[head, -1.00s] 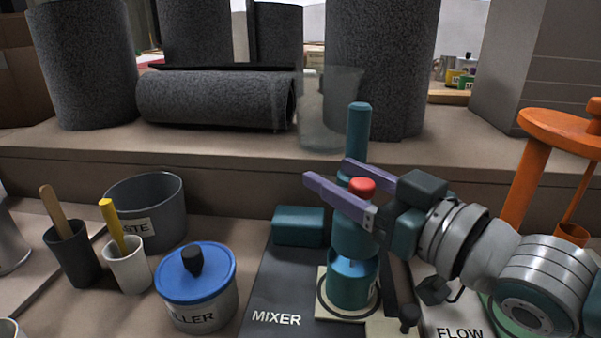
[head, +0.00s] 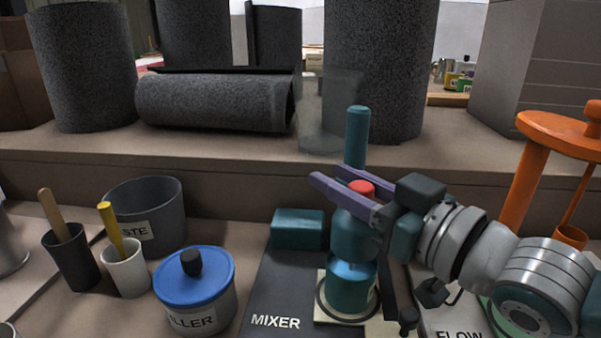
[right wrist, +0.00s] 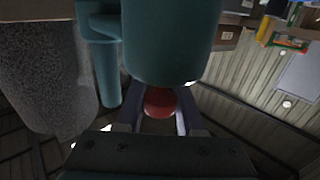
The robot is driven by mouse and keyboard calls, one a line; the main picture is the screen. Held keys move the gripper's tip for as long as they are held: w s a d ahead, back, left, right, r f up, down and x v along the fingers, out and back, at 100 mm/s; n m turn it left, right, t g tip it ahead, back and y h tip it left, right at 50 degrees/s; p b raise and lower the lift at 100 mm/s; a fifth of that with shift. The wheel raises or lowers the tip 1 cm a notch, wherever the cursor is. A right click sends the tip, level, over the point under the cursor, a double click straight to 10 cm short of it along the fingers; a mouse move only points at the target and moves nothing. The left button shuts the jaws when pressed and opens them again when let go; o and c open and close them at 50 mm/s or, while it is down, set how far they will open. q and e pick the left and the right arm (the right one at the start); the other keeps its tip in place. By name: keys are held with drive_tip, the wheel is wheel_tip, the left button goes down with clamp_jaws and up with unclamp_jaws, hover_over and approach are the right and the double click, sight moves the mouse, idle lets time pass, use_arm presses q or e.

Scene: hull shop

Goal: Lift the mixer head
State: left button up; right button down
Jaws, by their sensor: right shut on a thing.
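The mixer stands on a dark base plate labelled MIXER (head: 275,321). Its teal head (head: 354,238) carries a red knob (head: 361,188) on top, and a teal column (head: 357,135) rises behind it. Under the head is a teal pot (head: 348,292) with a blue top edge; the head's lower end is at the pot's mouth. My right gripper (head: 348,184), with purple fingers, comes in from the right and is shut on the red knob. In the right wrist view the red knob (right wrist: 160,102) sits between the fingers, below the teal head (right wrist: 172,40). My left gripper is out of view.
A blue-lidded filler tin (head: 195,285), a grey waste bucket (head: 146,212) and two cups with handled tools stand left of the mixer. A teal block (head: 298,229) is beside the head. An orange stand (head: 545,150) is at right.

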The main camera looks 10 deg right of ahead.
idle(0.9)
wheel_tip(320, 180, up, 11)
drive_tip(key=p, duration=1.1)
hover_over(340, 209)
drive_tip(key=w, duration=0.1)
drive_tip(key=shift+w+d+r, duration=0.1)
drive_tip(key=shift+w, duration=0.1)
drive_tip(key=c, duration=0.9)
unclamp_jaws()
drive_tip(key=shift+r, duration=0.1)
drive_tip(key=o, duration=0.3)
drive_tip(key=shift+f, duration=0.2)
drive_tip(key=shift+o, duration=0.2)
drive_tip(key=shift+s+d, duration=0.1)
drive_tip(key=shift+s, duration=0.05)
drive_tip(key=p+v, duration=0.2)
drive_tip(key=v, duration=0.7)
drive_tip(key=shift+s+d, duration=0.15)
drive_tip(key=shift+s, duration=0.15)
